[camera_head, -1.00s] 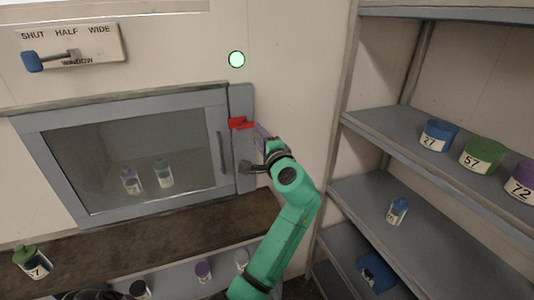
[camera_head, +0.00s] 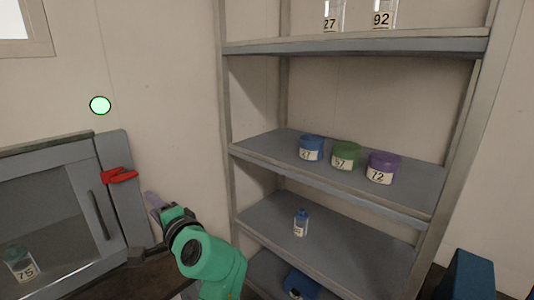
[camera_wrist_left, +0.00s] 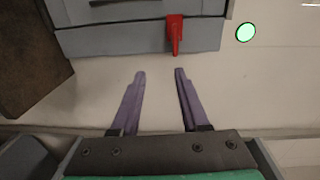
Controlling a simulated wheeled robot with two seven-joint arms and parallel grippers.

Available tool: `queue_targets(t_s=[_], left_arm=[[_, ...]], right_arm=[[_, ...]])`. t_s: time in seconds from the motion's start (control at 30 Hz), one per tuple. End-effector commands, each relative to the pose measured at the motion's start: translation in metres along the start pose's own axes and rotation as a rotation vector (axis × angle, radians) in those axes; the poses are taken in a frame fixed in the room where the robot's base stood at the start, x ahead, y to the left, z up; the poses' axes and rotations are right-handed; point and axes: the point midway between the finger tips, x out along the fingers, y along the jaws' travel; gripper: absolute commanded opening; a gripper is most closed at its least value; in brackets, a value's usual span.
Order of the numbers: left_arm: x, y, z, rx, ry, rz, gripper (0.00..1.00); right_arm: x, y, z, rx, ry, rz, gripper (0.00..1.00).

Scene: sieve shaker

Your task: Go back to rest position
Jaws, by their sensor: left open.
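My left gripper (camera_head: 153,201) is at the lower left of the head view, at the end of my green arm, beside the right edge of the grey cabinet. The wrist view shows its two purple fingers (camera_wrist_left: 160,74) apart with nothing between them. A red latch (camera_head: 119,175) on the cabinet frame is just above the gripper; in the wrist view it (camera_wrist_left: 174,34) lies just beyond the fingertips. I cannot tell whether the fingers touch anything. My right gripper is not in view.
The windowed cabinet (camera_head: 113,215) appears closed, with a jar labelled 75 (camera_head: 20,264) behind its glass. A round green light (camera_head: 100,105) is on the wall. To the right, a grey shelf unit (camera_head: 270,150) holds blue, green and purple tubs and a small blue-capped bottle (camera_head: 301,223).

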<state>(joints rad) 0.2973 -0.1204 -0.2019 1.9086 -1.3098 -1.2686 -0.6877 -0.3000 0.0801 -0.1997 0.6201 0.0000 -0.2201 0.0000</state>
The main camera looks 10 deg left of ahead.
Motion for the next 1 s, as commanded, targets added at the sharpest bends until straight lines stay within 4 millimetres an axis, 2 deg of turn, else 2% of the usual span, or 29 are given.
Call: queue_targets(t_s=[0.07, 0.13, 0.2, 0.3, 0.4, 0.5, 0.6, 0.77, 1.0], left_arm=[[0.005, 0.047, 0.013, -0.064, 0.024, 0.129, 0.45], [0.003, 0.103, 0.029, -0.158, 0.048, 0.302, 0.45], [-0.007, 0.153, 0.044, -0.252, 0.057, 0.477, 0.45], [-0.029, 0.207, 0.062, -0.35, 0.047, 0.688, 0.45], [-0.056, 0.246, 0.077, -0.42, 0.022, 0.865, 0.45], [-0.084, 0.275, 0.091, -0.472, -0.012, 1.021, 0.45], [-0.114, 0.297, 0.105, -0.511, -0.053, 1.165, 0.45], [-0.164, 0.32, 0.124, -0.55, -0.131, 1.377, 0.45], [-0.151, 0.402, 0.115, -0.522, -0.152, 1.38, 0.45]], right_arm=[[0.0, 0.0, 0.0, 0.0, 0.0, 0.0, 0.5], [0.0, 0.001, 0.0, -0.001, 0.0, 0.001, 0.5], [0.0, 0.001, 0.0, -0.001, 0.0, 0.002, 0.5], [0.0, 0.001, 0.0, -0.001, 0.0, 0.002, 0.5], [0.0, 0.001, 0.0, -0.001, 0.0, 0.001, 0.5], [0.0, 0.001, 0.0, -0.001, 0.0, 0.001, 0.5], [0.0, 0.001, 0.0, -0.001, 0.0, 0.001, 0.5], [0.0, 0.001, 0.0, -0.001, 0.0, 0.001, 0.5], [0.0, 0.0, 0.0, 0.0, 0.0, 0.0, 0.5]])
